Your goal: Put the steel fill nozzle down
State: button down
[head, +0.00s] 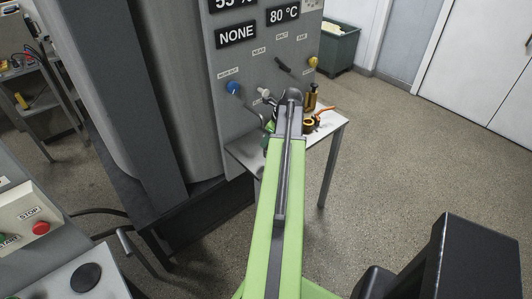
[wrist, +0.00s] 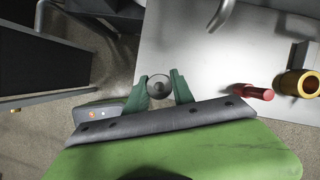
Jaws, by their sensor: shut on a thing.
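My gripper (wrist: 160,87) shows in the wrist view as two green fingers shut on the steel fill nozzle (wrist: 158,85). The nozzle is seen end-on as a round grey metal piece between the fingers. I cannot tell whether the nozzle touches the tabletop. In the head view my arm reaches over the same table (head: 335,122) and hides most of the gripper and the nozzle.
A red piece (wrist: 256,92) and a brass ring (wrist: 298,83) are on the table's right side. A curved metal pipe (wrist: 222,14) hangs at the top. The control panel (head: 235,75) with knobs stands behind the table. The tabletop between pipe and red piece is clear.

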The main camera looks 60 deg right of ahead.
jog(key=b+x, duration=0.4)
jog(key=x, duration=0.1)
jog(key=shift+s+f+b, duration=0.1)
jog(key=shift+f+b, duration=0.25)
jog(key=shift+f, duration=0.05)
jog(key=shift+r, duration=0.25)
jog(key=shift+f, duration=0.2)
jog(key=c, duration=1.1)
grip_release()
